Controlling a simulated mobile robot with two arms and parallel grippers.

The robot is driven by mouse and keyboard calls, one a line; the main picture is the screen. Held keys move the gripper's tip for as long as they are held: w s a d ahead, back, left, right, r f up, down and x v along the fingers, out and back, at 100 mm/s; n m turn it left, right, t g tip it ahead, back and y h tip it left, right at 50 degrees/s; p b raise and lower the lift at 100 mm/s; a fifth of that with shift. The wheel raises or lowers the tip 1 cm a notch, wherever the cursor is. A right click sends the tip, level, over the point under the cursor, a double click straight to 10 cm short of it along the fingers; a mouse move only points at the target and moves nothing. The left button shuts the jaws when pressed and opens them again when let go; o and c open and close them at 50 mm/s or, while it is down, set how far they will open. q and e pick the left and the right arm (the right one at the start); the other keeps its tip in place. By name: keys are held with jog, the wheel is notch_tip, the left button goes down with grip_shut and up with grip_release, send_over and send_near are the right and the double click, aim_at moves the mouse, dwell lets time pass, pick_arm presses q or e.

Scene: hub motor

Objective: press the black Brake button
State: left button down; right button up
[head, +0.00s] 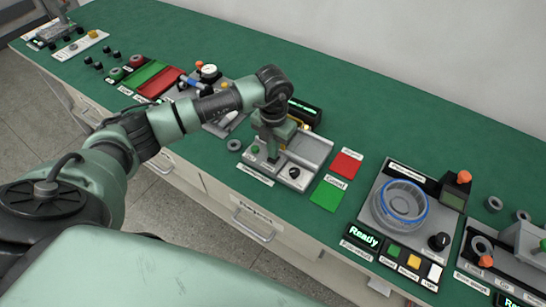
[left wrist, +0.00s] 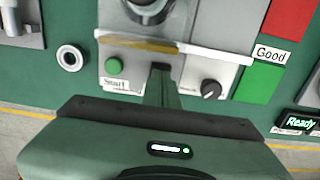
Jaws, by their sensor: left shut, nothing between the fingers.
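The test station (head: 312,150) is a grey fixture on the green bench in the middle of the head view. My left gripper (head: 272,155) points down over its front panel. In the left wrist view the shut, empty fingers (left wrist: 161,72) reach the panel between a green Start button (left wrist: 114,66) and a black knob (left wrist: 210,88). The black knob also shows in the head view (head: 294,173), just right of the fingers. No Brake label is readable; the panel spot under the fingertips is hidden, and contact cannot be told. My right gripper is out of view.
A yellow bar (left wrist: 140,45) crosses the station behind the fingers. A grey ring (head: 234,145) lies left of the station. Red (head: 346,163) and green (head: 327,195) mats lie to its right. Another station with a round grey part (head: 400,205) stands farther right.

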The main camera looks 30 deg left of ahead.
pick_arm(q)
jog(key=shift+f+b, duration=0.4)
jog(key=shift+f, duration=0.15)
jog(key=shift+r, duration=0.1)
notch_tip(320, 180, up, 6)
jog(key=p, duration=0.4)
jog(key=shift+r, duration=0.15)
notch_tip(320, 180, up, 8)
jog(key=p, duration=0.4)
jog(key=shift+f+p, duration=0.2)
jog(key=shift+p, duration=0.2)
